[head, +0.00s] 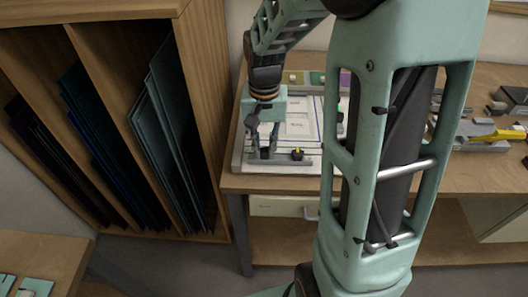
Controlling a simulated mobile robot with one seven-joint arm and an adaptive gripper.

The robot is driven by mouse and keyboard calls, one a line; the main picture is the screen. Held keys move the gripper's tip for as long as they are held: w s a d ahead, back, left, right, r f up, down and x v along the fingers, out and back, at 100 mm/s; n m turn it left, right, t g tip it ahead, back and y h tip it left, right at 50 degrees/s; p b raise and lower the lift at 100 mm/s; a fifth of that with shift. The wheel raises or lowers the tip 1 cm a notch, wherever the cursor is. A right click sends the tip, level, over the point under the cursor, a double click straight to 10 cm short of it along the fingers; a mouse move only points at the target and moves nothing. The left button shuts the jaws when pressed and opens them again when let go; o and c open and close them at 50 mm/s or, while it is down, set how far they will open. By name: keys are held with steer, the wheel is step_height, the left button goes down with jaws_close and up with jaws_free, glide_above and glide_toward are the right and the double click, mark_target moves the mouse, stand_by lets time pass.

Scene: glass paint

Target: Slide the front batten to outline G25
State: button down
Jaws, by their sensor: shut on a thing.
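My gripper (265,153) points down at the front left of a pale board (250,167) on the wooden bench. Its fingers are shut on a small part at the front batten (284,158), which runs along the board's near side. A white sheet (300,126) with printed outlines lies on the board behind the batten. The labels are too small to read, so I cannot tell which outline is G25. My arm hides the board's right part.
A wooden rack (188,60) with upright glass sheets (165,100) stands close on the left. Coloured squares (316,78) lie behind the board. Tools, one of them yellow (478,130), lie on the bench at the right. The bench's front edge (275,184) is near the board.

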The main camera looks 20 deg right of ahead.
steer(key=shift+w+d, duration=0.15)
steer(key=shift+w, duration=0.35)
steer(key=shift+w+d, duration=0.15)
steer(key=shift+w, duration=0.35)
steer(key=c, duration=1.8)
jaws_free()
steer(key=shift+s, duration=0.1)
steer(key=shift+c, duration=0.2)
steer(key=shift+r, duration=0.1)
step_height(320, 180, up, 12)
